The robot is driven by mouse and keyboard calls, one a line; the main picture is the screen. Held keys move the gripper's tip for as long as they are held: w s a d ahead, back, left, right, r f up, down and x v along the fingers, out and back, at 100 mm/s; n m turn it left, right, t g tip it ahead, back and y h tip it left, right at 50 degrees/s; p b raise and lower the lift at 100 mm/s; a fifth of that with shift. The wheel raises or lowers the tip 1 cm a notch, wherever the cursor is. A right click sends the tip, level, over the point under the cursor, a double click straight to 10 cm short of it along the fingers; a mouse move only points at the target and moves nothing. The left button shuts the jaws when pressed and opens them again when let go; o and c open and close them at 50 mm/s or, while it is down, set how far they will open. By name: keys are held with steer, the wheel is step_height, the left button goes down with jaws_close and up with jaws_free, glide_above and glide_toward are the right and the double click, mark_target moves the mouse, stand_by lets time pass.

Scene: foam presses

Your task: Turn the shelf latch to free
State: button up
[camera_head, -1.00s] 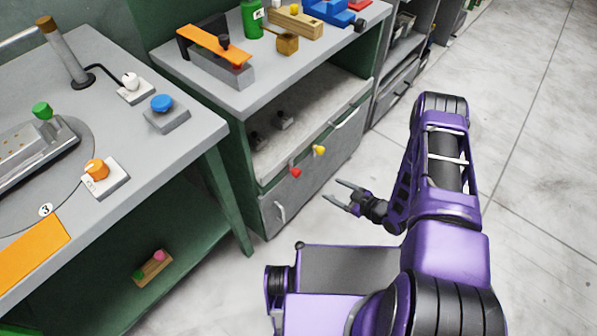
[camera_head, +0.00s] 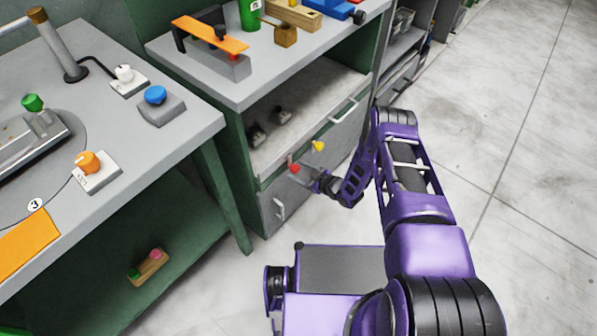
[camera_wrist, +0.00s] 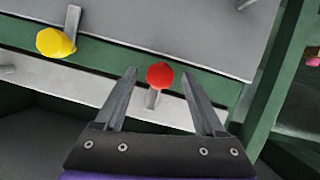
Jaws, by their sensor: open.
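Two small latch-like knobs sit on the front edge of the cabinet shelf: a red knob (camera_head: 294,167) and a yellow knob (camera_head: 318,146). I cannot tell from any label which is the shelf latch. My gripper (camera_head: 305,174) is open at the cabinet front, close to the red knob. In the wrist view, the red knob (camera_wrist: 160,75) on its short grey lever (camera_wrist: 152,98) shows between the two fingertips (camera_wrist: 158,80). Whether they touch it, I cannot tell. The yellow knob (camera_wrist: 52,42) is off to the left with its grey lever pointing up.
The cabinet has drawer handles (camera_head: 279,209) below and beside the knobs. Two dark objects (camera_head: 282,115) stand inside the open shelf. A workbench (camera_head: 190,125) with blue, white and orange knobs is at the left. The floor (camera_head: 500,150) at the right is clear.

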steer(key=shift+w+a+f, duration=0.15)
steer(key=shift+w+a, duration=0.15)
steer(key=shift+c, duration=0.4)
jaws_close()
